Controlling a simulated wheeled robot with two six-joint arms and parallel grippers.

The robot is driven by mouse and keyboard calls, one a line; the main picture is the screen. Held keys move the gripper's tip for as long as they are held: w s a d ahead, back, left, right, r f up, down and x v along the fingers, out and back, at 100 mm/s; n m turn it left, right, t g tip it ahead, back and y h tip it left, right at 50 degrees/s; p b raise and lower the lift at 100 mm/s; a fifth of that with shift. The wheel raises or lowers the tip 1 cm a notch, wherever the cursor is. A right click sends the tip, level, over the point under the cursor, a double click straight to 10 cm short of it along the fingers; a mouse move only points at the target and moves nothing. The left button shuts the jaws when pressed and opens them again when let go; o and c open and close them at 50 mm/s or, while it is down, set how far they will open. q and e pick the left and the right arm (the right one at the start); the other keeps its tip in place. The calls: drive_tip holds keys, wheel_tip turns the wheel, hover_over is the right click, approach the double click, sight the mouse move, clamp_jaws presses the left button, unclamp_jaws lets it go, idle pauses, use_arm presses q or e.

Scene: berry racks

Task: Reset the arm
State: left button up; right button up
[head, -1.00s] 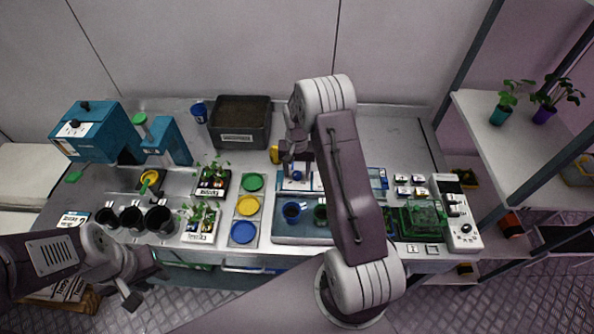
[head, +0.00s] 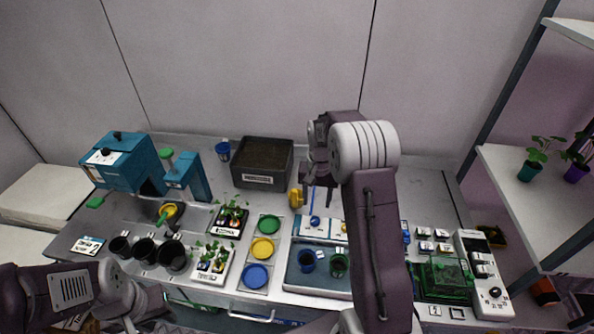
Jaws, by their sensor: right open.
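My right arm (head: 376,240) rises from the bottom and bends over the bench. Its gripper (head: 319,200) points down above the back of the blue-and-white tray (head: 301,283). It is open, and its fingers look empty. A thin blue stick-like item (head: 312,197) with a round blue part (head: 315,221) shows just below and beside the fingers; I cannot tell whether they touch. My left arm (head: 60,292) lies low at the lower left. Its gripper (head: 130,326) is cut off by the bottom edge, so its jaws are unclear.
Black pots (head: 174,256), seedling packs (head: 212,262), coloured dishes (head: 263,249), a soil box (head: 262,161) and a teal machine (head: 122,160) fill the bench. A shelf (head: 525,185) with plants stands right.

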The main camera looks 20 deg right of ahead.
drive_tip(key=s+a+r+n, duration=0.2)
drive_tip(key=s+a+r, duration=0.25)
drive_tip(key=a, duration=0.25)
drive_tip(key=s+a+f+n, duration=0.2)
drive_tip(key=s, duration=0.5)
drive_tip(key=s+a+f+n+t, duration=0.1)
drive_tip(key=s+a+f+n, duration=0.1)
drive_tip(key=s, duration=0.4)
drive_tip(key=shift+s+a+f+b, duration=0.15)
drive_tip(key=shift+s+f+b, duration=0.15)
drive_tip(key=shift+s, duration=0.1)
drive_tip(key=shift+s, duration=0.15)
